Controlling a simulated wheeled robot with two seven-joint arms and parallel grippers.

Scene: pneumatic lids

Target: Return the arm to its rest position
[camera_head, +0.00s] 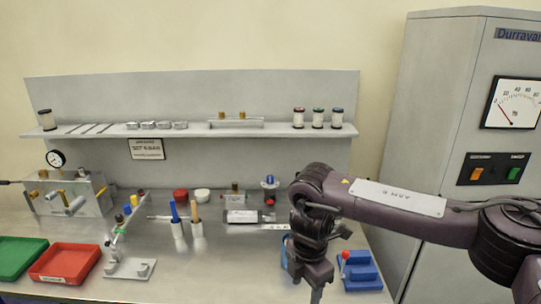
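My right arm reaches in from the right side in the head view, its dark purple links bent downward at the wrist. My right gripper (317,293) points down near the bottom edge, over the front right part of the bench (215,275). Its fingertips are too small and cut off to show whether they are open or hold anything. My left gripper is not in view.
A blue fixture (362,273) with a red knob stands right of my wrist. A grey cabinet (445,90) with a gauge rises behind the arm. Red (66,262) and green (18,256) trays lie left. A shelf (190,131) runs behind; the front middle bench is clear.

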